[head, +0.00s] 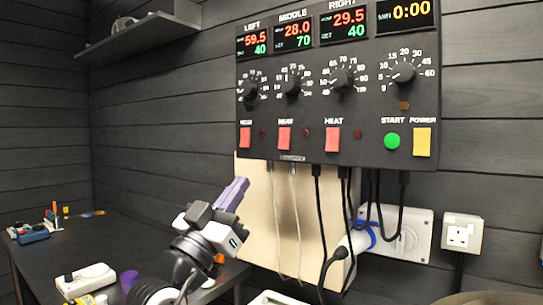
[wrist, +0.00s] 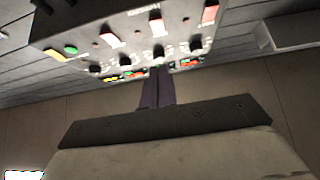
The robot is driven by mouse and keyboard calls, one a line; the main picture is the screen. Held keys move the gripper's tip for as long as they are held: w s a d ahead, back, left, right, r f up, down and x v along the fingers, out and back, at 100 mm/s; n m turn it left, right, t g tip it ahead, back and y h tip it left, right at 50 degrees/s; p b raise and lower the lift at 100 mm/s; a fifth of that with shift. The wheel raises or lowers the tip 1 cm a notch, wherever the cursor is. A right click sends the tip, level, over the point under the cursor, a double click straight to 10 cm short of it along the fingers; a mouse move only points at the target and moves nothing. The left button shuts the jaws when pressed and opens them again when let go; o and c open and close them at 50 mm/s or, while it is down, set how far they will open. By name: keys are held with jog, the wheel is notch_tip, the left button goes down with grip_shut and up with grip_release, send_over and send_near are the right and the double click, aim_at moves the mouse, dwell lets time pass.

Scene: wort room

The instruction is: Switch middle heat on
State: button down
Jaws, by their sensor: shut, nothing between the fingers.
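The black control panel (head: 420,100) hangs on the wall in the head view. Its middle heat switch (head: 284,138) is a red rocker under the middle dial (head: 291,87). A small dark red lamp (head: 306,132) sits to its right and looks unlit. The middle display (head: 293,36) reads 28.0 over 70. My gripper (head: 240,181) is shut and empty, its purple fingers below and left of the switch, apart from it.
The left heat switch (head: 246,137) and right heat switch (head: 332,139) flank the middle one. The green start button (head: 392,141) and yellow power switch (head: 422,142) are at the right. Cables (head: 318,210) hang below the panel. A dark bench (head: 130,235) with small items is at left.

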aim_at(283, 144)
jog(key=p+x, duration=0.2)
jog(key=x, duration=0.2)
jog(key=f+p+x, duration=0.1)
jog(key=p+x, duration=0.1)
jog(key=x, duration=0.2)
jog(key=w+p+x, duration=0.1)
jog(key=p+x, duration=0.1)
jog(key=x, duration=0.2)
jog(key=shift+w+d+f, duration=0.2)
jog(key=shift+d, duration=0.2)
jog(key=shift+w+d+f, duration=0.15)
jog(key=shift+w+d, duration=0.05)
jog(key=shift+w, duration=0.1)
jog(key=shift+w+d+f+b, duration=0.15)
jog(key=shift+w+f+b, duration=0.15)
jog(key=shift+b, duration=0.35)
jog(key=shift+r, duration=0.15)
jog(key=shift+s, duration=0.1)
